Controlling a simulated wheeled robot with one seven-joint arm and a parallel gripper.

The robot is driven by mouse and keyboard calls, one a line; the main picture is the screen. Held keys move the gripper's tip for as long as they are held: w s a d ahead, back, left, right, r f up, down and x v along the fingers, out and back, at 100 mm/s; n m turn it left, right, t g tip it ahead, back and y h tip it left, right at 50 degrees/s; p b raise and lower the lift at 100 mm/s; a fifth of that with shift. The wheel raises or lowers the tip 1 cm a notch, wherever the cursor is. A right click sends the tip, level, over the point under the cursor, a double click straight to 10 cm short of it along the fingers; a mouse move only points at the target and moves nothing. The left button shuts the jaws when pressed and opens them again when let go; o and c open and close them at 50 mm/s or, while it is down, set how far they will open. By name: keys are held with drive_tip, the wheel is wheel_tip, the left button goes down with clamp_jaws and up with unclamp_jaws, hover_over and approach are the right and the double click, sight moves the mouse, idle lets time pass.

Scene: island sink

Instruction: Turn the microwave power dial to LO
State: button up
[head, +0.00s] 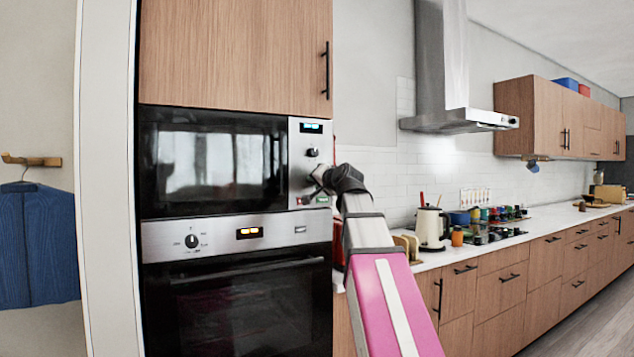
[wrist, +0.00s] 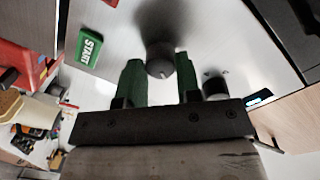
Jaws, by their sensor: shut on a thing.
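The microwave (head: 215,160) is built into a tall cabinet, with its control panel on its right side. In the head view a dark upper dial (head: 312,152) sits below the lit display (head: 312,127). My gripper (head: 318,178) is at the panel below that dial and covers the lower dial there. In the wrist view my gripper's green fingers (wrist: 160,72) stand on both sides of the lower dial (wrist: 160,56), shut on it. The upper dial (wrist: 214,86) is just right of the fingers. I cannot read any dial markings or see which dial is labelled for power.
A green START button (wrist: 90,48) is left of the fingers in the wrist view. The oven (head: 240,295) with its own knob (head: 192,241) is below the microwave. To the right, a counter holds a kettle (head: 432,226) and several small items.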

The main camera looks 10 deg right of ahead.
drive_tip(key=n, duration=0.6)
drive_tip(key=shift+f+h, duration=0.15)
drive_tip(key=shift+h, duration=0.15)
idle(0.3)
drive_tip(key=o, duration=0.9)
drive_tip(key=v, duration=1.1)
